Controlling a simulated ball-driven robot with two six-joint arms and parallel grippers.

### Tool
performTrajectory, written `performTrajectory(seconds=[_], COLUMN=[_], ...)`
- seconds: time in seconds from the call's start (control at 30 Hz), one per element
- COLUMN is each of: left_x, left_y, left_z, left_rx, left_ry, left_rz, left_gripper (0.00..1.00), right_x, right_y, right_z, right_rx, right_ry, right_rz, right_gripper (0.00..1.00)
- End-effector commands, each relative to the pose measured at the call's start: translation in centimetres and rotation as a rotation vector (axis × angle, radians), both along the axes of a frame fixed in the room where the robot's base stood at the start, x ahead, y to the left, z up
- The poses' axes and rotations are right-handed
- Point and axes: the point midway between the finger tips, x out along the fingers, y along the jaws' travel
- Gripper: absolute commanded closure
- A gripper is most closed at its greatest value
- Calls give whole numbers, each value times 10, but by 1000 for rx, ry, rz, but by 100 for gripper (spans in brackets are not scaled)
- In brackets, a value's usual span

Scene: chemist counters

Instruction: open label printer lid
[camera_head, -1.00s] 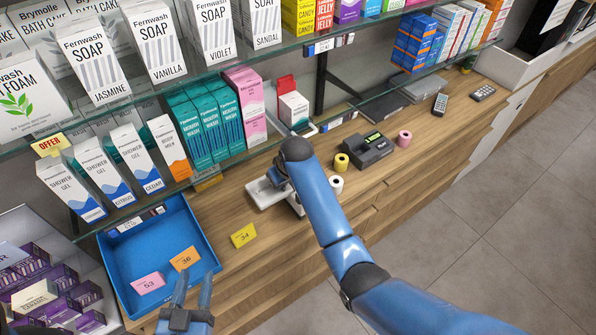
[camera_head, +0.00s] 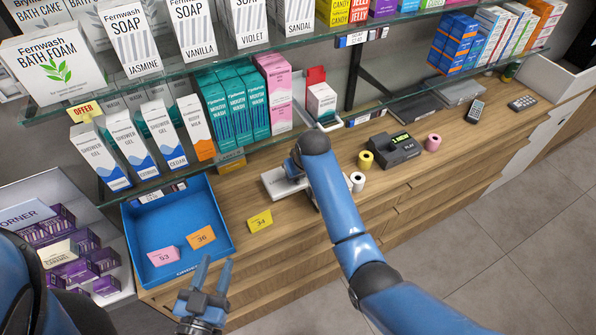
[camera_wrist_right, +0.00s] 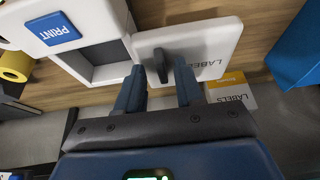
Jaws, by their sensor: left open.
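The white label printer (camera_head: 277,182) lies on the wooden counter, mostly hidden by my right arm in the head view. The right wrist view shows its body (camera_wrist_right: 84,12) with a blue PRINT button (camera_wrist_right: 54,28) and an uncovered grey recess (camera_wrist_right: 106,54). Its white lid (camera_wrist_right: 215,40), marked LABELS, lies to the right of the recess and carries a dark handle (camera_wrist_right: 184,72). My right gripper (camera_wrist_right: 160,88) has its fingers apart, with the handle between or just beyond the tips, nearer the right finger. My left gripper (camera_head: 207,272) is open and empty in front of the blue tray.
A blue tray (camera_head: 222,222) with pink and orange cards stands left of the printer; a yellow card (camera_head: 260,221) lies between them. Label rolls, yellow (camera_head: 366,160) and white (camera_head: 357,181), and a dark device (camera_head: 396,149) stand to the right. Glass shelves hang above.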

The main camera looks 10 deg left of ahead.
Motion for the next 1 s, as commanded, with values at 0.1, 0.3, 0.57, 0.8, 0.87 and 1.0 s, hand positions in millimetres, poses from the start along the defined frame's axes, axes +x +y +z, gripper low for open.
performTrajectory(seconds=[0.1, 0.3, 0.57, 0.8, 0.87, 1.0], left_x=[0, 0, 0, 0, 0, 0], left_y=[0, 0, 0, 0, 0, 0], left_z=[-1, -5, -14, -18, -18, -19], left_rx=[0, 0, 0, 0, 0, 0], left_ry=[0, 0, 0, 0, 0, 0], left_rz=[0, 0, 0, 0, 0, 0], left_gripper=[57, 57, 57, 57, 57, 57], right_x=[-1, -8, -21, -30, -31, -33], right_y=[-1, -6, -16, -23, -24, -25], right_z=[4, 24, 65, 92, 96, 99], right_rx=[1, 2, 3, 2, 2, 2], right_ry=[-1, -3, -4, -2, -1, 0], right_rz=[0, 0, 0, -1, -1, -1], right_gripper=[64, 64, 64, 64, 64, 64])
